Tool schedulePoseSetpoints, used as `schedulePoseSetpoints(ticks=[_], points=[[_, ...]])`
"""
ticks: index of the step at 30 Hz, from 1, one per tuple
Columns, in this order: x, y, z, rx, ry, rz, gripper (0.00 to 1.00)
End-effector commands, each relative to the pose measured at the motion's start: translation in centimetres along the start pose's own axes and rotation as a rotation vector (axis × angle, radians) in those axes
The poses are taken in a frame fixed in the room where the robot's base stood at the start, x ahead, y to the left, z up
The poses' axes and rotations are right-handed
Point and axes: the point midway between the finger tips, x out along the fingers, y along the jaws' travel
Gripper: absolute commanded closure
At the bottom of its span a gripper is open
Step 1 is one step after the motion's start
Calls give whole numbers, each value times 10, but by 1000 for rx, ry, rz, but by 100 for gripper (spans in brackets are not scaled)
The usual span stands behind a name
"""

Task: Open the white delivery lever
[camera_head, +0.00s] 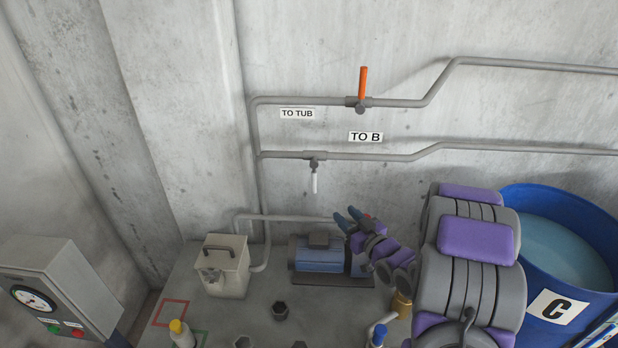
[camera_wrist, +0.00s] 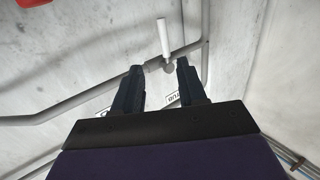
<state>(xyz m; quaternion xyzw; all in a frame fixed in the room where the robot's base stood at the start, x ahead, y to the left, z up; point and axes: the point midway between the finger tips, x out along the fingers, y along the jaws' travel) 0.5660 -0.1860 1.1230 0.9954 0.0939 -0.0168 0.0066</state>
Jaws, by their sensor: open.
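The white delivery lever (camera_head: 314,183) hangs straight down from a valve on the lower wall pipe, across the line of that pipe. In the wrist view the white lever (camera_wrist: 163,38) shows beyond my fingertips, running from the valve toward the top of the picture. My gripper (camera_head: 347,214) is to the right of and below the lever in the head view. In the wrist view my gripper (camera_wrist: 160,68) is open and empty, its two fingers apart. The lever's valve shows between the fingertips, with no visible contact.
An orange lever (camera_head: 363,83) stands upright on the upper pipe. Signs "TO TUB" (camera_head: 297,114) and "TO B" (camera_head: 366,137) are on the wall. Below are a blue motor (camera_head: 318,257), a beige box (camera_head: 222,266) and a control panel (camera_head: 58,290). A blue barrel (camera_head: 585,225) stands right.

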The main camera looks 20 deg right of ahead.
Motion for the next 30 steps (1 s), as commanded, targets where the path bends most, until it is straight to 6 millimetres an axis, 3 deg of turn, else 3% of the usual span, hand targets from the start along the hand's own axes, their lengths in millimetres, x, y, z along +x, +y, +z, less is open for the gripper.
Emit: schedulePoseSetpoints(ticks=[8, 30], points=[[12, 2, -5, 14, 41, -8, 59], [146, 0, -8, 14, 36, -7, 59]])
